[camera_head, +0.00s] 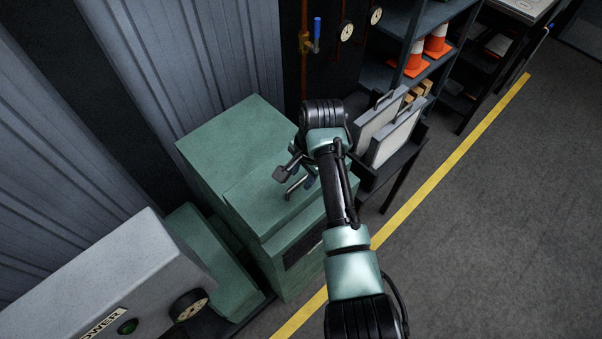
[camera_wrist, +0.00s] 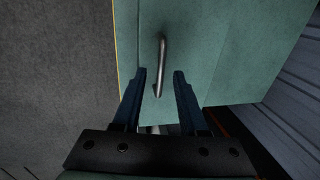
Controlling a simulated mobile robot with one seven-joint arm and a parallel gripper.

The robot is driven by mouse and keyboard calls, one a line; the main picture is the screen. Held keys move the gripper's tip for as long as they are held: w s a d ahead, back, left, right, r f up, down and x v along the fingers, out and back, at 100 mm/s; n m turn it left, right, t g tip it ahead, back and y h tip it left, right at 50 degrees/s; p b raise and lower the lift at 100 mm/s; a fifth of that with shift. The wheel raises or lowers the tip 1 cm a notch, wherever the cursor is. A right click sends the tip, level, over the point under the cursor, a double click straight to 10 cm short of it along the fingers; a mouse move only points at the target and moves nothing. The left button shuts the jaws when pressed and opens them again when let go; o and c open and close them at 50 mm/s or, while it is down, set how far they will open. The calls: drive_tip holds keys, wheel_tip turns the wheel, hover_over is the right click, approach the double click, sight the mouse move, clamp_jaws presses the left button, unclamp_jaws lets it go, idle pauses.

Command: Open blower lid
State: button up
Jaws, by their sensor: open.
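The green box-shaped machine (camera_head: 225,135) stands beside the corrugated wall, with a green lid panel (camera_head: 258,190) on its top. In the wrist view the lid (camera_wrist: 220,55) fills the middle and looks closed. A thin metal bar handle (camera_wrist: 163,48) is fixed to the lid; it also shows in the head view (camera_head: 293,189). My gripper (camera_wrist: 160,73) is open, its two dark blue fingers on either side of the handle's near part, with gaps to both. Whether the fingertips touch the lid cannot be told. My arm hides part of the machine's right side in the head view.
A grey box (camera_head: 110,280) with a gauge and a label ending "OWER" is at lower left. A dark rack (camera_head: 385,165) with pale panels stands right of the machine, near shelves (camera_head: 440,18) with orange cones. The floor beyond the yellow line (camera_head: 450,165) is clear.

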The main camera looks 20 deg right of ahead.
drive_tip(key=shift+w+a+f, duration=0.1)
drive_tip(key=shift+w+f, duration=0.15)
drive_tip(key=shift+f, duration=0.7)
clamp_jaws()
idle(0.8)
